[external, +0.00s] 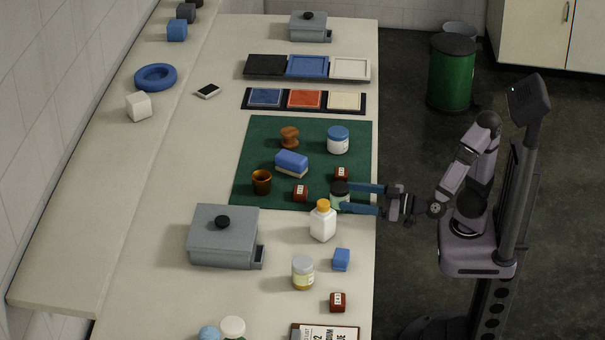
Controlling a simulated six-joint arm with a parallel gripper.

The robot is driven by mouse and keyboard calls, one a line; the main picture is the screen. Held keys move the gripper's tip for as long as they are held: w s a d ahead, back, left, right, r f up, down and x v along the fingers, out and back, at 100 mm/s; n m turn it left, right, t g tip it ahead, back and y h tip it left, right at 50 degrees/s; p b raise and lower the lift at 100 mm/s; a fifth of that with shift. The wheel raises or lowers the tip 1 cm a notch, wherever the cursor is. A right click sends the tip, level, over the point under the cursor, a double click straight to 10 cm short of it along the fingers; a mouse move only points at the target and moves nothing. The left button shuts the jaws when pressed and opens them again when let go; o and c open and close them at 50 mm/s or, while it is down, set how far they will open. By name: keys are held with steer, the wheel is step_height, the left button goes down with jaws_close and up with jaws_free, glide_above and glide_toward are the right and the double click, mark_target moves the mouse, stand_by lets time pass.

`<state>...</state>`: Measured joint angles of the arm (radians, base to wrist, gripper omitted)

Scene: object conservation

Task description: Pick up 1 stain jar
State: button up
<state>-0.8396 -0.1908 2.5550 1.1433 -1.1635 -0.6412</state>
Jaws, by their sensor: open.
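A small jar with a dark lid and a pale green body (340,201) stands upright near the right edge of the green mat (255,150); it looks like the stain jar, though I cannot read a label. My gripper (352,198) reaches in from the right, low over the table edge. Its two blue fingers are open, one on the far side and one on the near side of this jar. I cannot tell whether either finger touches it. The near finger hides part of the jar's lower body.
A white bottle with an orange cap (323,222) stands close in front. Small dark red labelled blocks (301,193), a blue sponge-like block (291,162), a brown cup (262,181) and a blue-lidded jar (338,140) share the mat. A grey box (223,240) stands at left.

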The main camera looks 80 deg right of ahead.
mark_target(339, 195)
steer(key=shift+w+d+f+n, duration=0.25)
steer(key=shift+d+f+n, duration=0.05)
steer(key=shift+f, duration=0.05)
steer(key=shift+r, duration=0.1)
steer(key=shift+w+r+p, duration=0.1)
steer(key=shift+w+p, duration=0.4)
steer(key=shift+p, duration=0.15)
steer(key=shift+w+d+f+p, duration=0.1)
steer(key=shift+w+f+p, duration=0.1)
steer(key=shift+w+p, duration=0.3)
steer(key=shift+w+r+p, duration=0.15)
steer(key=shift+r+p, duration=0.05)
steer(key=shift+p, duration=0.2)
steer(key=shift+w+r+p, duration=0.1)
steer(key=shift+w+p, duration=0.15)
steer(key=shift+p, duration=0.8)
steer(key=w+p, duration=0.1)
steer(key=p, duration=0.1)
steer(key=shift+p, duration=0.4)
steer(key=shift+w+f, duration=0.15)
steer(key=shift+w, duration=0.75)
steer(key=shift+w+f, duration=0.1)
steer(key=shift+w, duration=0.75)
